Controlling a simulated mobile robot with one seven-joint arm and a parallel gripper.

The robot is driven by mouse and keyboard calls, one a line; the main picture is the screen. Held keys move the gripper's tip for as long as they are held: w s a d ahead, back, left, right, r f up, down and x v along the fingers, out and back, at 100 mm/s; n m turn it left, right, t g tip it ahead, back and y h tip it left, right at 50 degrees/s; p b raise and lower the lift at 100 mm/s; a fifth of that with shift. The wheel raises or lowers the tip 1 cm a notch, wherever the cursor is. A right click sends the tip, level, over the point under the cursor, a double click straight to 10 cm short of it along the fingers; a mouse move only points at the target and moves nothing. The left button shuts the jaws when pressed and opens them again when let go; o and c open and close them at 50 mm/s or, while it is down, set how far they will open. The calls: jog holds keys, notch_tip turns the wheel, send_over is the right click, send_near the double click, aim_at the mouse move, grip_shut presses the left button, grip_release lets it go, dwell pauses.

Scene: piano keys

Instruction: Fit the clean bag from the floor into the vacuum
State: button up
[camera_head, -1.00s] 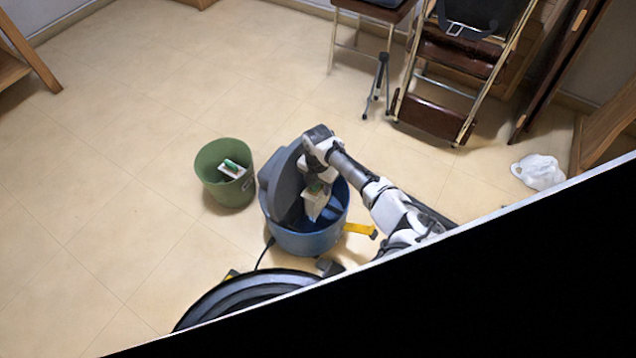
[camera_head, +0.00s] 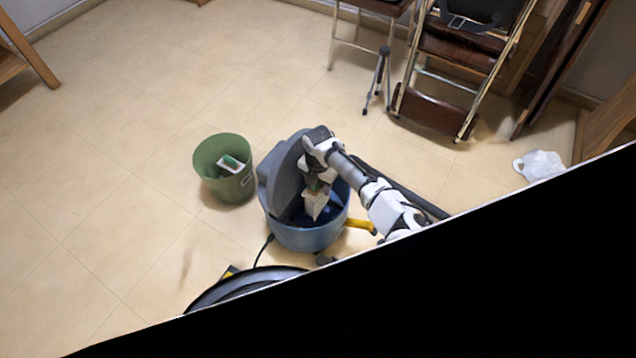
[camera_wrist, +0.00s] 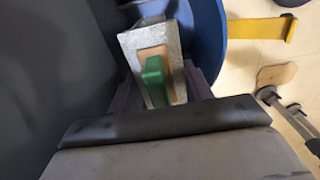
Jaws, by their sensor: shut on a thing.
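The vacuum (camera_head: 298,237) is a blue round tub with its large grey lid (camera_head: 277,178) tilted up at the left. My gripper (camera_head: 318,184) is inside the tub's opening, pointing down. It is shut on a pale bag (camera_head: 315,205) with a green tab, which hangs in the opening. In the wrist view the bag (camera_wrist: 136,44) shows a grey-white body, a tan plate and the green tab between my fingers. The tub's blue rim (camera_wrist: 207,30) is just beyond it. Whether the bag touches a holder inside the tub is hidden.
A green bin (camera_head: 222,180) left of the vacuum holds another white bag with a green tab (camera_head: 231,163). A yellow piece (camera_head: 359,224) sticks out at the tub's right. A white plastic bag (camera_head: 541,165) lies at the right. Chairs stand at the back. The floor at left is clear.

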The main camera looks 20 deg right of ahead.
jog(key=shift+f+b, duration=1.05)
jog(key=shift+f, duration=0.7)
jog(key=o, duration=1.4)
jog(key=shift+w+a, duration=0.1)
jog(key=shift+a, duration=0.05)
jog(key=shift+c, duration=0.7)
jog(key=shift+r, duration=0.1)
